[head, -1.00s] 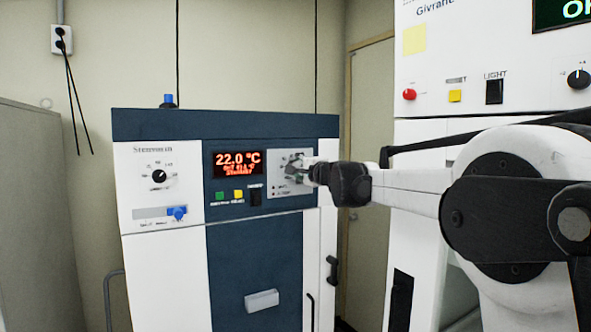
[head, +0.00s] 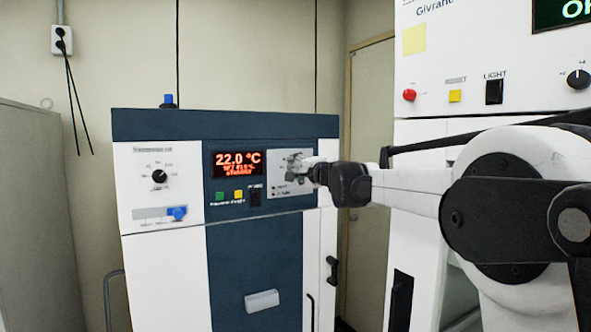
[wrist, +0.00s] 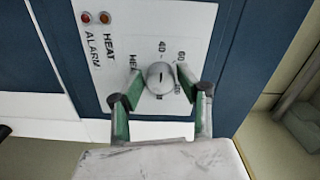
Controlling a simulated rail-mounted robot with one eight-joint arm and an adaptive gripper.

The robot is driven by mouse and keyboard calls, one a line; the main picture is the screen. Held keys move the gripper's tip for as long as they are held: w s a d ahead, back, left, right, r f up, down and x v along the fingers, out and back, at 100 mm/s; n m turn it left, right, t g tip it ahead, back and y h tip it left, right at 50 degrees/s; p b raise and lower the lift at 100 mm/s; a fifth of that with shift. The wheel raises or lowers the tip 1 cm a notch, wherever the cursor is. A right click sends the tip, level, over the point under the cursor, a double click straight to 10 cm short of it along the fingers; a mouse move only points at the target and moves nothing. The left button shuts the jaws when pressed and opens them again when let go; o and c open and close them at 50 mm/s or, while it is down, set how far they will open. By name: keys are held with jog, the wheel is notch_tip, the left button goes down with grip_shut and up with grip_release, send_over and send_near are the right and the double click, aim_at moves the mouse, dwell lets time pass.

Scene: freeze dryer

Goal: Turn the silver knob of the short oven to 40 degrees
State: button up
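The short oven (head: 225,125) has a dark blue and white front. Its red display (head: 238,163) reads 22.0 °C, with a smaller set line that looks like about 41 but is blurred. The silver knob (wrist: 160,77) sits on a light panel with a 40 mark and a 60 mark around it. My gripper (wrist: 159,80) has its green-padded fingers on either side of the knob, with what looks like a narrow gap at each side. In the head view my gripper (head: 303,166) is at the panel and largely hides the knob.
A black dial (head: 159,176) and a blue switch (head: 177,213) are on the oven's left panel. Green and yellow buttons and a black switch are below the display. A tall white machine (head: 440,60) stands at the right, behind my arm.

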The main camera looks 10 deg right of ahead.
jog(key=shift+o, duration=1)
jog(key=v, duration=1.2)
jog(key=s+a+f+n+g+b, duration=0.1)
jog(key=s+a+f+n+g, duration=0.3)
jog(key=s+f, duration=0.55)
jog(key=s+a+f+n+g+b, duration=0.15)
jog(key=s+a+f+n, duration=0.45)
jog(key=s, duration=0.7)
jog(key=s+d+f+n+g+h+b, duration=0.1)
jog(key=s+d+f+g+h, duration=0.1)
jog(key=s+f, duration=0.8)
jog(key=s+d+f+n+g+h+b, duration=0.1)
jog(key=s+d+f+g+h, duration=0.1)
jog(key=s+f, duration=0.9)
jog(key=d+f+h, duration=0.1)
jog(key=d, duration=0.1)
jog(key=shift+s+d+g, duration=0.25)
jog(key=shift+g, duration=0.1)
